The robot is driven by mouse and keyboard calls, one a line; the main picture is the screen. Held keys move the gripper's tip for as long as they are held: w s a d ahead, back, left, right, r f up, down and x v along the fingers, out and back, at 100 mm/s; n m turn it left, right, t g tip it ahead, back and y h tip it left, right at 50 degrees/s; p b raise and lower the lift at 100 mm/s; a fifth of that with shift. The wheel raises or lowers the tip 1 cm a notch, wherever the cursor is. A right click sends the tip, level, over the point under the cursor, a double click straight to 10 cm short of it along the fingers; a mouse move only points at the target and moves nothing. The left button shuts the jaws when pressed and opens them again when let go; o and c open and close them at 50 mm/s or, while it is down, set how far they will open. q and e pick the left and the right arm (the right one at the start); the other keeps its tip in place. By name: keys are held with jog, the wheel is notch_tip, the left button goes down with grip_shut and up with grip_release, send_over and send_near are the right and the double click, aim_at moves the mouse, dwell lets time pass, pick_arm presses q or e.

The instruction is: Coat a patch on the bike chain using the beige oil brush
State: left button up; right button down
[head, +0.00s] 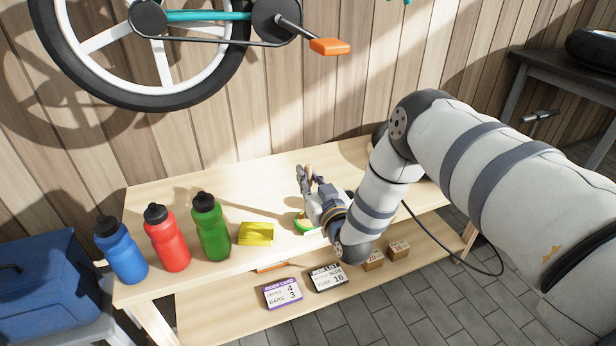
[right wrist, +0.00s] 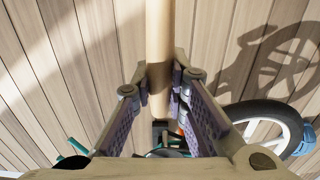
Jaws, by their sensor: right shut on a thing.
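The bike chain (head: 215,41) runs along the bike at the top of the head view, between two dark round parts. My right gripper (head: 308,177) is over the workbench, well below and to the right of the chain. In the right wrist view my right gripper (right wrist: 158,85) is shut on a beige cylindrical handle (right wrist: 158,45), taken to be the oil brush. Its bristles cannot be made out. The brush is apart from the chain. My left gripper is not in view.
Blue (head: 121,250), red (head: 167,238) and green (head: 210,227) bottles stand at the bench's left. A yellow block (head: 256,234) and a partly hidden green item (head: 303,223) lie near my gripper. An orange pedal (head: 330,46) juts out beside the chain. The bench (head: 155,205) is clear behind the bottles.

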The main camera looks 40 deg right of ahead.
aim_at(308, 165)
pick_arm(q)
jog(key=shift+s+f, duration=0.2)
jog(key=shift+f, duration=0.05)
pick_arm(e)
jog(key=shift+f, duration=0.65)
dwell(0.8)
notch_tip(308, 165, up, 8)
jog(key=p, duration=0.4)
jog(key=shift+f, duration=0.25)
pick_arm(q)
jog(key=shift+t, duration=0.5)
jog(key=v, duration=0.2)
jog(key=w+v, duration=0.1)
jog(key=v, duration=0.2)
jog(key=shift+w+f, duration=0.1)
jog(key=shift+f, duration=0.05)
pick_arm(e)
jog(key=shift+f, duration=0.2)
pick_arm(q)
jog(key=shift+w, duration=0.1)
